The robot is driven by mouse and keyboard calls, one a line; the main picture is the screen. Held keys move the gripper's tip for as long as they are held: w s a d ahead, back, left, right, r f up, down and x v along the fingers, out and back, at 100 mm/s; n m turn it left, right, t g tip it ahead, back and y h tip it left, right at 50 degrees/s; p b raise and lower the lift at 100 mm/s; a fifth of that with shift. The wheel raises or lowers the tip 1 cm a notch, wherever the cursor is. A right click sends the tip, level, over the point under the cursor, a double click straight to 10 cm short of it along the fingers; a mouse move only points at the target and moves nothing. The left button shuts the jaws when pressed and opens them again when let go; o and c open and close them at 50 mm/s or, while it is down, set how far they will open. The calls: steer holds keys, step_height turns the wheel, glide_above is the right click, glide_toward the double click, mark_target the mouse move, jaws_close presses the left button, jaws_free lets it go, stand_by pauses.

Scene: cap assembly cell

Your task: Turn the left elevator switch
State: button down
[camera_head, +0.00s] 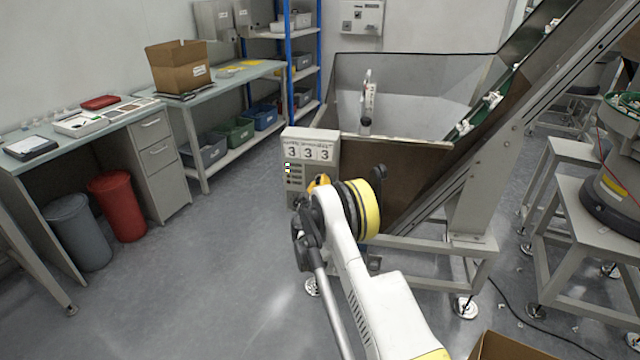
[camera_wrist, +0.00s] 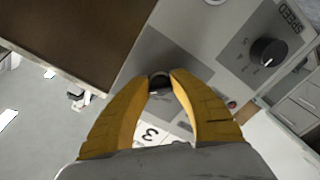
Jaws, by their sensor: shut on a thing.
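The elevator control box (camera_head: 311,137) is a light grey panel with a "3 3 3" label, in the head view's middle. In the wrist view its face (camera_wrist: 190,42) fills the upper middle. A small dark switch knob (camera_wrist: 159,79) sits between the yellow fingertips of my gripper (camera_wrist: 160,77). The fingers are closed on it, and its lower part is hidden. A separate black knob (camera_wrist: 268,52) marked "SPEED" is to the right, apart from the fingers. In the head view my gripper (camera_head: 318,182) is at the box's front, and my arm hides the switch.
The hopper (camera_head: 420,85) and inclined conveyor (camera_head: 520,100) stand behind and right of the box. A workbench (camera_head: 135,110) and a red bin (camera_head: 118,205) are at the left. A cardboard box (camera_head: 510,347) is at the bottom right. The floor left of my arm is clear.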

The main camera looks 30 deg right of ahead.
steer(key=c, duration=1.1)
jaws_free()
steer(key=shift+s+a, duration=0.1)
steer(key=v, duration=1.1)
steer(key=shift+s+a, duration=0.3)
steer(key=shift+r, duration=0.1)
